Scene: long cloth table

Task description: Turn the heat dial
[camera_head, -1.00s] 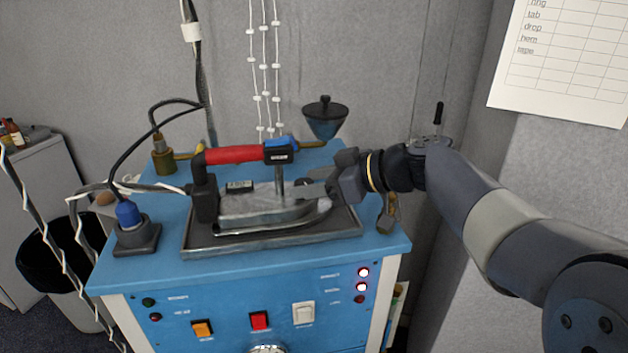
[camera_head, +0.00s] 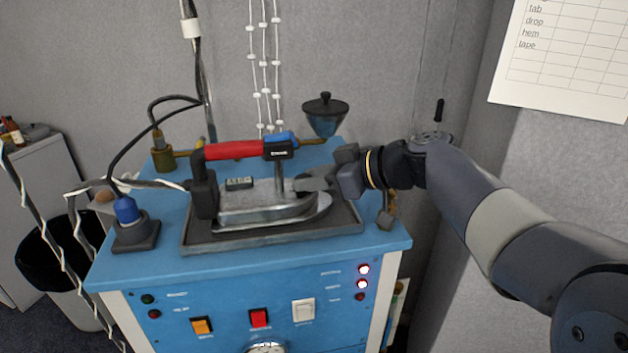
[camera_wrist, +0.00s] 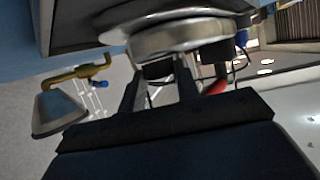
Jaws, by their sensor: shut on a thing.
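The iron (camera_head: 262,212) has a red handle (camera_head: 234,151) and a silver body, and rests on a dark tray (camera_head: 190,246) on top of the blue machine. My gripper (camera_head: 306,184) reaches in from the right over the front part of the iron, under the handle's blue end. In the wrist view, its two fingers (camera_wrist: 168,84) are close to the iron's silver body (camera_wrist: 180,38). A dark knob, likely the heat dial (camera_wrist: 157,70), shows between the fingertips, and the jaws are shut on it. In the head view my fingers hide the dial, so its setting cannot be read.
A blue funnel-shaped cup (camera_head: 325,120) stands behind my gripper. A blue plug on a dark base (camera_head: 135,235) is at the left. Switches, including a red one (camera_head: 260,318), and lit lamps (camera_head: 363,269) are on the front panel. A grey wall is close on the right.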

